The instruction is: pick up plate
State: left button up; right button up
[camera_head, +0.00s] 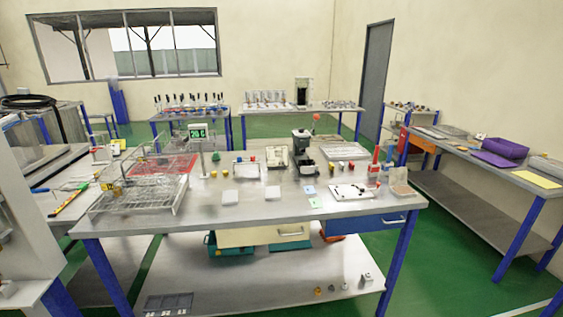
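No round plate stands out. Several flat pieces that could be the plate lie on the central grey workbench (250,213). A white flat board (352,191) with small dark items on it lies at the bench's right. A small white square piece (230,198) lies near the front edge, and another white square piece (274,192) lies to its right. I cannot tell which of these is the plate. Neither of my grippers is in view.
A clear wire rack (135,192) and a red tray (168,165) fill the bench's left. A black-and-grey device (303,150) stands at the back middle. Green floor is open between the tables.

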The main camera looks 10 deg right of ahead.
aim_at(230, 197)
jog(key=j+z, duration=0.15)
jog(key=z, duration=0.45)
jog(key=j+z, duration=0.2)
jog(key=j, duration=0.35)
jog(key=j+z, duration=0.15)
jog(key=j, duration=0.4)
jog(key=j+z, duration=0.2)
jog(key=j, duration=0.35)
jog(key=k+j+z, duration=0.15)
jog(key=j, duration=0.4)
jog(key=j+z, duration=0.2)
jog(key=j, duration=0.35)
jog(key=k+j, duration=0.1)
jog(key=j, duration=0.5)
jog(key=k+j, duration=0.15)
jog(key=j, duration=0.2)
